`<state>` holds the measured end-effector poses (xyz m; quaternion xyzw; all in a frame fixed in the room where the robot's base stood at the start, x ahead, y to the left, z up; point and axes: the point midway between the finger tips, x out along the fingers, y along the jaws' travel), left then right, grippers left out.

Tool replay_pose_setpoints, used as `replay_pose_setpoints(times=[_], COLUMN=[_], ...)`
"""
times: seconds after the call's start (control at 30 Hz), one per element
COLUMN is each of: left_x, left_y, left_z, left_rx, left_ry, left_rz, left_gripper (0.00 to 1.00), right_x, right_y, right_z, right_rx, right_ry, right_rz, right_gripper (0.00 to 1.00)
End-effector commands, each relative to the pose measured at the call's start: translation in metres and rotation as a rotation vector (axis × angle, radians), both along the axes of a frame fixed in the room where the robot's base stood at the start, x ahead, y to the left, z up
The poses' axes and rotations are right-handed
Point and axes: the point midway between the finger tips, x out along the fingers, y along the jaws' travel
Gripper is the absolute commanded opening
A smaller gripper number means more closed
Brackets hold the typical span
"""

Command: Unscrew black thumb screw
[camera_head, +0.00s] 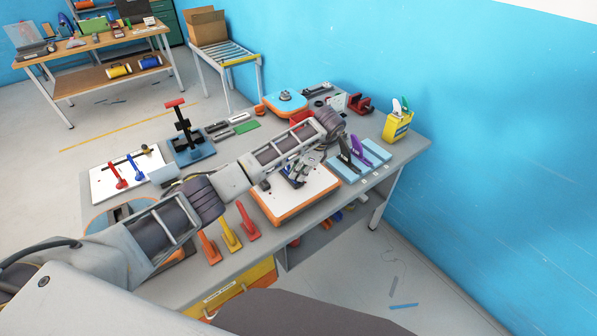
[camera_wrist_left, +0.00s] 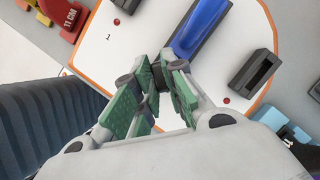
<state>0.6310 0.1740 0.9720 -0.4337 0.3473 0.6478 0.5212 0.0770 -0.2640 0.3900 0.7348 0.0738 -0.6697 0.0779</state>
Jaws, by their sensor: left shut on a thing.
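My left gripper (camera_head: 296,180) reaches down over a white board with an orange rim (camera_head: 282,211) on the workbench. In the left wrist view its green-padded fingers (camera_wrist_left: 166,82) are closed together over the white board (camera_wrist_left: 128,45). A small dark piece, seemingly the black thumb screw (camera_wrist_left: 161,75), shows between the fingertips, mostly hidden by them. A blue bar in a dark holder (camera_wrist_left: 203,28) lies on the board just beyond the fingertips. My right gripper is not in view.
A slotted black block (camera_wrist_left: 254,72) stands on the board right of the fingers. A blue block with black and purple pieces (camera_head: 362,160) is right of the board. A yellow container (camera_head: 397,126) stands farther right.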

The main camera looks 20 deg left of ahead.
Motion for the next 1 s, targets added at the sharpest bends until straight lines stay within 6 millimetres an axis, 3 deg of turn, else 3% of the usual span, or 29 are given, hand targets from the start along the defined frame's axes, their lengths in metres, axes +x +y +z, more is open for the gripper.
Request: replay_pose_setpoints(times=[0.43,1.0], left_x=[-0.002,-0.002], left_y=[0.0,0.0], left_z=[-0.003,-0.004], left_rx=[0.0,0.0], left_ry=[0.01,0.011], left_rz=[0.227,0.303], left_gripper=[0.0,0.0], right_x=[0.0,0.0], right_y=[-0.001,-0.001], right_z=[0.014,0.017], right_rx=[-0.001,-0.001], right_ry=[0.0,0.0], right_rz=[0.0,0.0], right_gripper=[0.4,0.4])
